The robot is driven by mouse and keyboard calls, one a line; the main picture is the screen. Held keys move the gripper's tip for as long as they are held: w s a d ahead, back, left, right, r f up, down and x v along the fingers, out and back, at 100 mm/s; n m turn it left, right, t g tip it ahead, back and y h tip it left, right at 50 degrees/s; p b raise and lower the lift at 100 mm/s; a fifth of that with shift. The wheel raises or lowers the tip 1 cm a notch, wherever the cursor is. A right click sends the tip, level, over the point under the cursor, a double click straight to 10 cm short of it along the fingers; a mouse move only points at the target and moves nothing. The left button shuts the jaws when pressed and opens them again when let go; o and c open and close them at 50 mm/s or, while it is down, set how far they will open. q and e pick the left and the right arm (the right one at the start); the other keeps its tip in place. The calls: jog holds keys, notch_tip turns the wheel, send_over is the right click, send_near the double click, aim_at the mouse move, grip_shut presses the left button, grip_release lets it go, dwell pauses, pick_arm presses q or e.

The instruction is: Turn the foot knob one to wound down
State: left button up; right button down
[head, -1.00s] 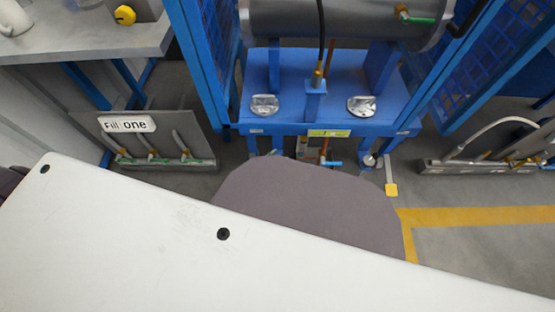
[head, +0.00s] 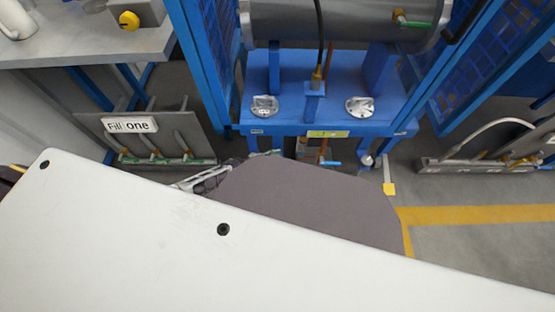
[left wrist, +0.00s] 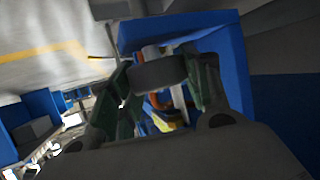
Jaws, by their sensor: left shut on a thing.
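In the left wrist view a dark grey round knob (left wrist: 158,72), which looks like the foot knob, sits between the two green-grey fingers of my left gripper (left wrist: 165,80). The fingers are shut on its sides. A blue frame part stands right behind it. In the head view only a bit of my left gripper (head: 205,178) shows, low at the left front of the blue stand (head: 335,122). The knob it holds is hidden there. Another foot (head: 367,160) shows under the stand's right side. My right gripper is in neither current view.
A panel labelled "Fill one" (head: 130,124) with hoses stands left of the stand. A grey bench (head: 85,50) is at the upper left. Another hose panel (head: 475,164) stands at the right. Blue mesh doors flank the stand. Open floor with yellow lines lies at the right.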

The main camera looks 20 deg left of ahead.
pick_arm(q)
jog(key=shift+w+a+f+m+g+h+b, duration=0.1)
jog(key=shift+m+g+h+b, duration=0.55)
jog(key=shift+m+g+h, duration=0.4)
jog(key=shift+m+g+b, duration=0.6)
jog(key=shift+m+g, duration=0.15)
jog(key=shift+m+g+h+b, duration=0.75)
jog(key=shift+m+g+b, duration=0.65)
jog(key=shift+g, duration=0.1)
pick_arm(e)
jog(key=shift+t+y, duration=0.3)
jog(key=shift+y, duration=0.1)
jog(key=f, duration=0.3)
jog(key=a+f, duration=0.1)
jog(key=f, duration=0.1)
jog(key=shift+w+f, duration=0.1)
jog(key=shift+w, duration=0.15)
pick_arm(q)
jog(key=shift+m+g, duration=0.3)
jog(key=shift+g, duration=0.1)
jog(key=o, duration=1)
